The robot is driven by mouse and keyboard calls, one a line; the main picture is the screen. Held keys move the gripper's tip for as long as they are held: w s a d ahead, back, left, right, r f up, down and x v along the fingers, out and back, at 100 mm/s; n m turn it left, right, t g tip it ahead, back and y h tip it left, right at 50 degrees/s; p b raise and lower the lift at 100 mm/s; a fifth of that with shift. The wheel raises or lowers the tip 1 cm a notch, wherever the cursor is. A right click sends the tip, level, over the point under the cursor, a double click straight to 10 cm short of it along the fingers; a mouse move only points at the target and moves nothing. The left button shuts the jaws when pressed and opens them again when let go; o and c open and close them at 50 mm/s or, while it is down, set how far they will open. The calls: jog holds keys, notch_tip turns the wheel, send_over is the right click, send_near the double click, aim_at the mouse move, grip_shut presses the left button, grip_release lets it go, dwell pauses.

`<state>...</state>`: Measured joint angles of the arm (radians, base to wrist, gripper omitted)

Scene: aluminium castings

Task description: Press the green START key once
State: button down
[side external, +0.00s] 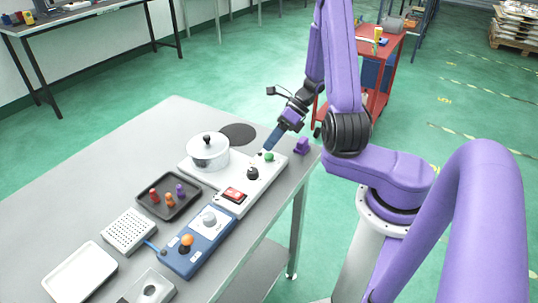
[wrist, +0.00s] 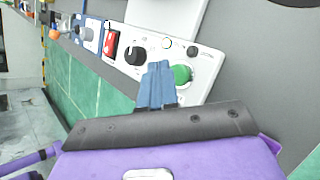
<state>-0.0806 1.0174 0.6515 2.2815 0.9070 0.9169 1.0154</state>
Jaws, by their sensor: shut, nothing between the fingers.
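The green START key (side external: 268,156) is a round button at the far right end of a white control panel (side external: 222,203). It also shows in the wrist view as a green disc (wrist: 181,75) inside a ring marking. My gripper (side external: 267,149) is shut and empty, its blue fingers pointing down just above or beside the key. In the wrist view the closed fingertips (wrist: 160,66) appear just left of the green key and cover a little of the panel beside it. I cannot tell whether they touch anything.
The panel also carries a black knob (side external: 252,173) and a red switch (side external: 233,194). A lidded white pot (side external: 208,151) stands nearby.

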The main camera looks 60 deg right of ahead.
aim_at(268, 155)
jog(key=shift+r, duration=0.1)
jog(key=shift+r, duration=2.4)
jog(key=shift+w+a+r+n+g, duration=0.1)
jog(key=shift+a+n+g, duration=0.2)
jog(key=shift+n, duration=0.2)
jog(key=shift+w+a+r+n+g, duration=0.1)
jog(key=shift+a+n+g, duration=0.1)
jog(key=shift+a+n, duration=0.25)
jog(key=s+a+r+n+g+h, duration=0.25)
jog(key=a+n, duration=0.25)
jog(key=n, duration=0.5)
jog(key=s+a+r+n+g+h, duration=0.1)
jog(key=s+a+n+g+h, duration=0.2)
jog(key=n, duration=0.7)
jog(key=s+a+r+n+t+h, duration=0.1)
jog(key=s+a+r+n, duration=0.1)
jog(key=s+n, duration=0.5)
jog(key=s+a+r+n+t+h, duration=0.1)
jog(key=s+n, duration=0.6)
jog(key=n, duration=0.8)
jog(key=shift+a+r+t, duration=0.45)
jog(key=shift+a+r, duration=0.2)
